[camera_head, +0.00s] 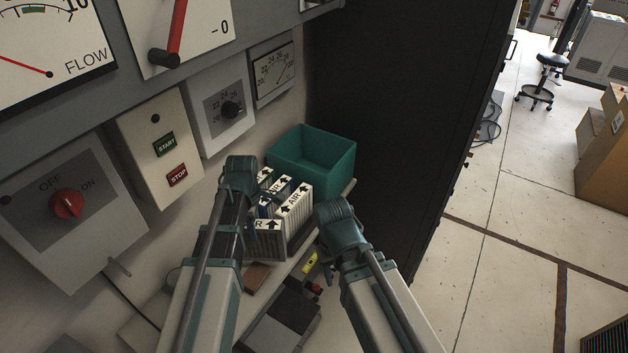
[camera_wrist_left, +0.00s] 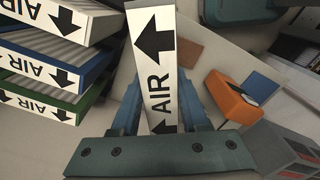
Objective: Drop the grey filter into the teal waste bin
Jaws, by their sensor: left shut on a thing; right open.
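My left gripper (camera_wrist_left: 160,112) is shut on a filter (camera_wrist_left: 153,60) with a white AIR label and black arrow. Its frame looks pale grey; the fingers hide part of its sides. More filters, one blue-framed (camera_wrist_left: 62,68) and one green-framed (camera_wrist_left: 45,106), stand to its left in the wrist view. In the head view the left gripper (camera_head: 258,202) is at the filter group (camera_head: 293,205), and I cannot tell there which one it holds. The teal waste bin (camera_head: 330,175) stands open just behind the filters, its visible inside empty. My right gripper (camera_head: 333,213) is open, right of the filters, fingertips mostly hidden.
A wall panel with a START/STOP box (camera_head: 165,150), a red-knob switch (camera_head: 67,204) and gauges lines the left. A tall black cabinet (camera_head: 400,100) stands right of the bin. An orange device (camera_wrist_left: 232,97) and a brown square (camera_wrist_left: 189,52) lie beside the held filter.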

